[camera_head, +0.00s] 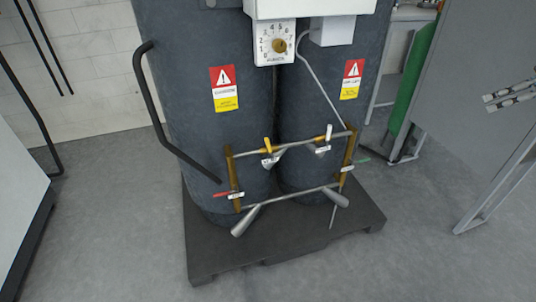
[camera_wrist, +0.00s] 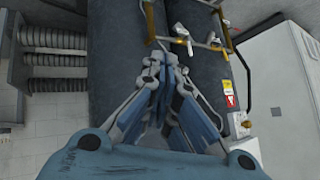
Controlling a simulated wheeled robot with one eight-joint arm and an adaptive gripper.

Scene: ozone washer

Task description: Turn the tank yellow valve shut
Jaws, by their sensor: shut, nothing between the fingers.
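The yellow valve handle (camera_head: 267,146) is on the upper cross pipe, left of centre, in front of the dark tanks in the head view. It points up and slightly left, with a white tag below it. My gripper (camera_wrist: 168,70) is in the wrist view, with its blue-grey fingers drawn together and nothing between them. The brass-coloured pipework (camera_wrist: 163,40) lies beyond the fingertips at the top of the wrist view, apart from them in the picture. Small pale valve parts (camera_wrist: 182,33) show there; I cannot tell which is the yellow handle. My gripper is not in the head view.
A white handle (camera_head: 328,132), a red handle (camera_head: 221,194) and a green handle (camera_head: 362,159) are on the same pipe frame. The tanks stand on a dark pallet (camera_head: 285,255). A bent black bar (camera_head: 160,115) juts out at left. Open floor lies in front.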

